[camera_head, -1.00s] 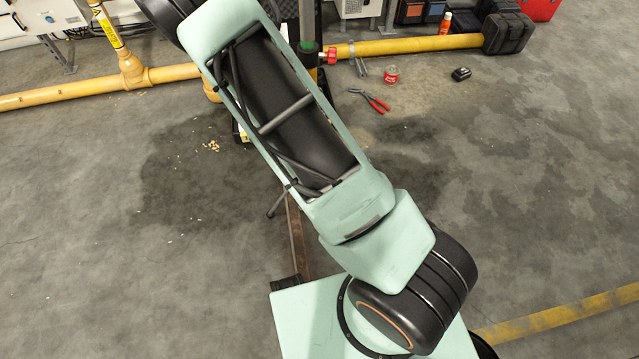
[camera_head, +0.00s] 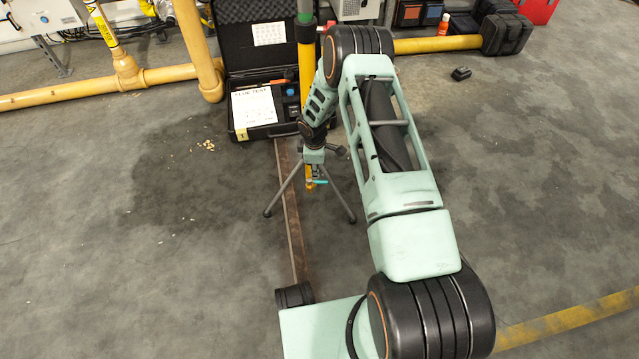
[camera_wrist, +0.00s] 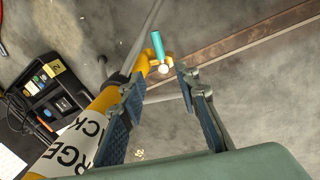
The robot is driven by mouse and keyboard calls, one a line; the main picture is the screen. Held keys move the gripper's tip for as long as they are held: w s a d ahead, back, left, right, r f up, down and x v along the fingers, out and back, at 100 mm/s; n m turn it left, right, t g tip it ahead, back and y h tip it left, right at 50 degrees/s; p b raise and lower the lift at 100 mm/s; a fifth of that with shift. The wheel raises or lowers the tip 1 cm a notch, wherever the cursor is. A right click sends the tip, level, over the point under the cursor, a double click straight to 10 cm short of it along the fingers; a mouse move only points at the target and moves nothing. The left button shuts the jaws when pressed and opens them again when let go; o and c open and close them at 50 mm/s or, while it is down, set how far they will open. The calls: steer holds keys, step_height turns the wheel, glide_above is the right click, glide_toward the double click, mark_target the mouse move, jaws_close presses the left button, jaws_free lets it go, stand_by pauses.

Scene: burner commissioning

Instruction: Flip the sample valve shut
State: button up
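The sample valve has a small teal lever (camera_wrist: 157,45) on a yellow fitting with a pale round end, at the upper middle of the wrist view. The lever also shows in the head view (camera_head: 319,182) low on the tripod-held yellow pipe. My gripper (camera_wrist: 160,76) is open and empty, its two dark padded fingers apart. The valve lies just beyond the fingertips, in line with the gap between them. The left finger overlaps the yellow pipe (camera_wrist: 104,100) in view; I cannot tell whether they touch. In the head view my wrist hides part of the pipe.
A tripod (camera_head: 281,193) stands around the pipe's foot. Behind it lies an open black case (camera_head: 240,122) with a white sheet (camera_head: 254,107). Yellow floor piping (camera_head: 70,96) runs along the back. A rust-brown floor strip (camera_head: 293,228) runs forward. The floor left and right is mostly clear.

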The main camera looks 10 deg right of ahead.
mark_target(317, 181)
steer(key=f+b, duration=0.1)
steer(key=f, duration=0.2)
steer(key=w+f+b, duration=0.1)
steer(key=f, duration=0.3)
steer(key=w+f+b, duration=0.1)
steer(key=f, duration=0.2)
steer(key=shift+d+f+b, duration=0.15)
steer(key=shift+d+b, duration=0.1)
steer(key=shift+b, duration=0.15)
jaws_close()
